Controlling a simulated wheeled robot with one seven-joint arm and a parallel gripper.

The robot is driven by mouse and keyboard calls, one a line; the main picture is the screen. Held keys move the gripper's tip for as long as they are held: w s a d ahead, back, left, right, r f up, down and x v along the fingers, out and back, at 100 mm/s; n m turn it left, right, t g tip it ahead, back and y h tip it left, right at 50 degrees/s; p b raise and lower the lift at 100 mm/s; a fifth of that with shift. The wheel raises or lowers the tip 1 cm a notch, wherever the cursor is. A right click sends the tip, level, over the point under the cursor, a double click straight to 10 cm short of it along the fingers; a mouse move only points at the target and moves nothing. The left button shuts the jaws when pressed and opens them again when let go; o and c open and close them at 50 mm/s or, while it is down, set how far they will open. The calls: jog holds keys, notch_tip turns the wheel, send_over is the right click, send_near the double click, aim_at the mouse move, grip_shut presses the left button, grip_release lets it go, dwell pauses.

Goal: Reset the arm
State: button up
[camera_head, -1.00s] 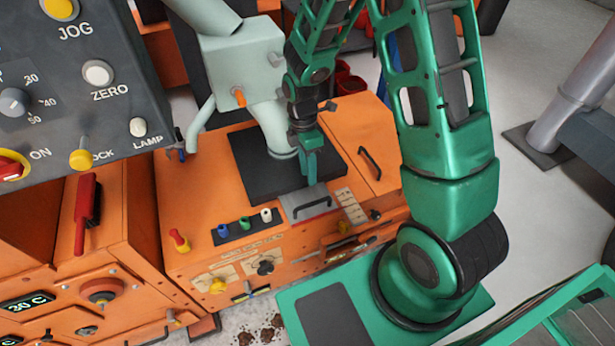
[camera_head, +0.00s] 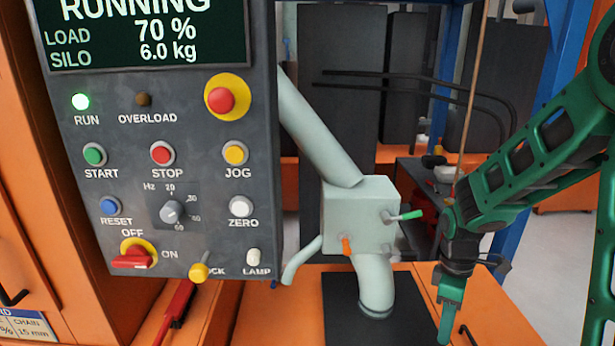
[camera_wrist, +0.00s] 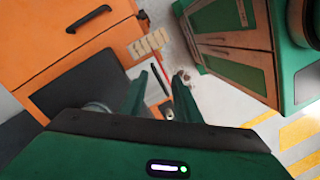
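My green arm comes in from the right in the head view. My gripper (camera_head: 449,312) points down at the right of the pale green chute box (camera_head: 362,215) and its spout, apart from them. In the wrist view my gripper (camera_wrist: 160,82) shows two green fingers with a gap between them and nothing held. Below the gripper lies the orange cabinet top (camera_head: 290,305) with a black plate (camera_head: 350,318) under the spout.
A grey control panel (camera_head: 190,185) fills the left; its screen reads RUNNING, 70 %, 6.0 kg, and the RUN lamp (camera_head: 80,102) glows green. A green-handled lever (camera_head: 408,216) sticks out of the chute box towards my arm. A blue post (camera_head: 545,90) stands behind.

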jog(key=s+d+r+m, duration=0.4)
jog(key=s+r+m, duration=0.2)
jog(key=s+m, duration=0.2)
jog(key=s+d+r+m+t, duration=0.1)
jog(key=s+d+r+m, duration=0.4)
jog(key=s+r+m, duration=0.2)
jog(key=s+m, duration=0.2)
jog(key=s, duration=0.2)
jog(key=shift+s+r+t+y, duration=0.25)
jog(key=shift+s+t+y, duration=0.05)
jog(key=shift+s, duration=0.1)
